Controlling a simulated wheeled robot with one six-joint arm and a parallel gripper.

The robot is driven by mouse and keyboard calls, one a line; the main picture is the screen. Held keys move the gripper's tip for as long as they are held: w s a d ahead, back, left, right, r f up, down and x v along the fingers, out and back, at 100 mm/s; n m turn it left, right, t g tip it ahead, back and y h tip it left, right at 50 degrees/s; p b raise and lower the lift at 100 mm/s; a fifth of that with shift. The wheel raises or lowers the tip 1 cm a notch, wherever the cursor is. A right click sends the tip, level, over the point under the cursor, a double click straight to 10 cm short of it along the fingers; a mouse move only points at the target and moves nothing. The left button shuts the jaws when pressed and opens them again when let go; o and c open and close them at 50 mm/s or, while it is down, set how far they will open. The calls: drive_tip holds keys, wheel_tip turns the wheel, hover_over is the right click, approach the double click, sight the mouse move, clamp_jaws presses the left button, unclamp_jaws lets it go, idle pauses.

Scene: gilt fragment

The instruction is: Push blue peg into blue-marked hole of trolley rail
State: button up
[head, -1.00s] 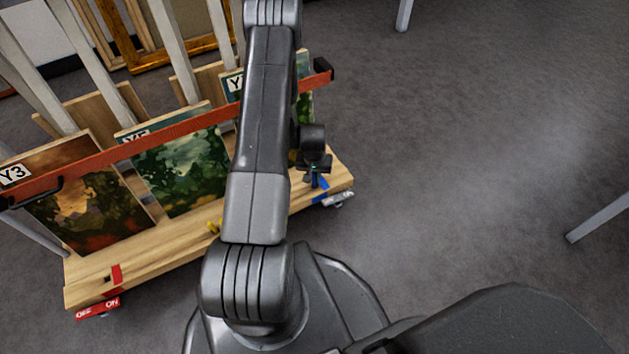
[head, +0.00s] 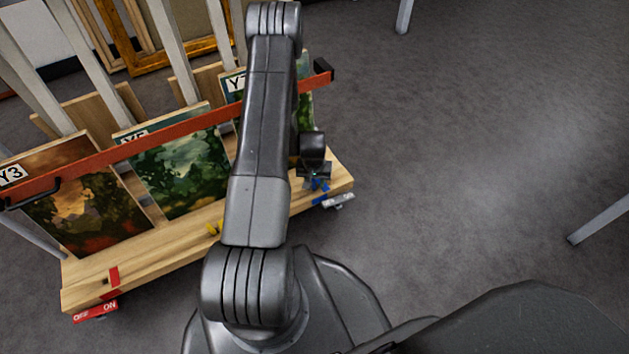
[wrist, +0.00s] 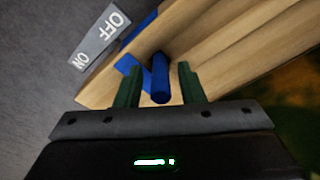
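The blue peg (wrist: 160,82) stands at the blue tape mark (wrist: 130,65) on the wooden trolley rail (wrist: 205,40) in the wrist view. It is between the two green fingers of my gripper (wrist: 159,85), with a gap on each side. My gripper is open around the peg. The peg's lower end and the hole are hard to make out, so I cannot tell how deep the peg sits. In the head view my gripper (head: 315,178) is low over the rail's right end, and blue tape (head: 321,199) shows just below it.
Paintings (head: 178,165) lean on the trolley behind a red bar (head: 150,145). A yellow piece (head: 214,229) and red tape (head: 113,280) are farther left on the rail. A grey OFF/ON caster tab (wrist: 98,35) lies beside the rail.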

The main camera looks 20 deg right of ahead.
drive_tip(key=r+p, duration=0.1)
drive_tip(key=r, duration=0.3)
drive_tip(key=r+p, duration=0.1)
drive_tip(key=r, duration=0.3)
drive_tip(key=s+r+p, duration=0.1)
drive_tip(key=r+p, duration=0.1)
drive_tip(key=r, duration=0.2)
drive_tip(key=shift+a+r, duration=0.1)
drive_tip(key=shift+a, duration=0.2)
drive_tip(key=f+b, duration=0.1)
drive_tip(key=f, duration=0.3)
drive_tip(key=f+b, duration=0.2)
drive_tip(key=f, duration=0.2)
drive_tip(key=w+f+b, duration=0.1)
drive_tip(key=f, duration=0.3)
drive_tip(key=shift+d+f, duration=0.15)
drive_tip(key=shift+d, duration=0.2)
drive_tip(key=shift+r+p, duration=0.55)
drive_tip(key=shift+r, duration=1.35)
drive_tip(key=shift+f, duration=0.1)
